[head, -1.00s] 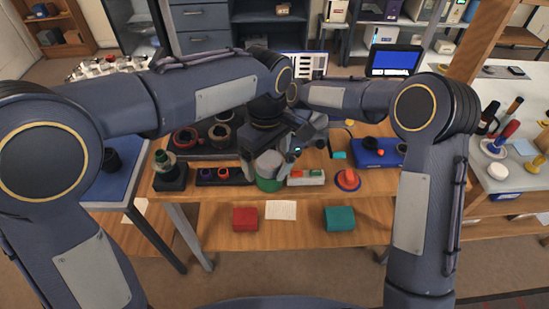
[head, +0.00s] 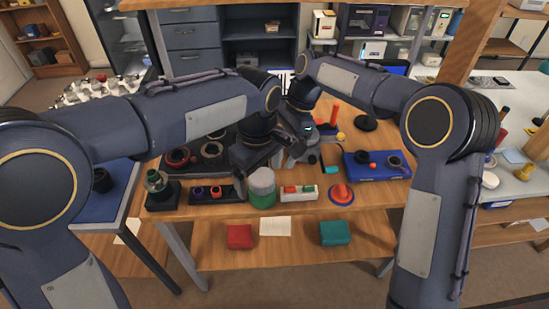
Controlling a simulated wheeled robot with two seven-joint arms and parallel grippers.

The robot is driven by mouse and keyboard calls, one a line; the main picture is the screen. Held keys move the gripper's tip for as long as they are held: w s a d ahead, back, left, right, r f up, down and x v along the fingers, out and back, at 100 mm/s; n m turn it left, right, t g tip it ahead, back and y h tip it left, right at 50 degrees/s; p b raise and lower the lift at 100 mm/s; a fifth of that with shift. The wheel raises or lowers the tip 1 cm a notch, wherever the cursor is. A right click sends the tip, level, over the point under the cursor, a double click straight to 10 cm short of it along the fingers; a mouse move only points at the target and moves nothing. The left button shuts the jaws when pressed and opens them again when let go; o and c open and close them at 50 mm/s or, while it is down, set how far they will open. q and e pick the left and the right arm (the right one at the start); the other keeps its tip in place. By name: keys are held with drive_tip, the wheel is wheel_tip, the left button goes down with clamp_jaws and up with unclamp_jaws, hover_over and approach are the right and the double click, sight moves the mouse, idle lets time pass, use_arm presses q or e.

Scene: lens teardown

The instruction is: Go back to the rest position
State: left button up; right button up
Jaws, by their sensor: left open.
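My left gripper (head: 262,160) is open and empty, above and behind the green and white cylinder (head: 262,190), which stands upright on the wooden workbench (head: 225,219). My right gripper (head: 303,150) is just right of it, partly covered by the arms; its jaws are not clear. A lens on a black stand (head: 161,191) is at the bench's left end. Right of it is a black holder with small rings (head: 225,191). A white tray (head: 300,194) with red and green parts and a red cone on a blue disc (head: 341,193) stand right of the cylinder.
A blue tray (head: 372,174) with ring parts is at the right rear. Dark rings (head: 211,149) lie at the left rear. The lower shelf holds a red box (head: 239,237), a white paper (head: 275,227) and a teal box (head: 335,233). Side tables flank the bench.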

drive_tip(key=shift+d+r, duration=0.2)
drive_tip(key=shift+r, duration=0.35)
drive_tip(key=shift+w, duration=0.1)
idle(1.2)
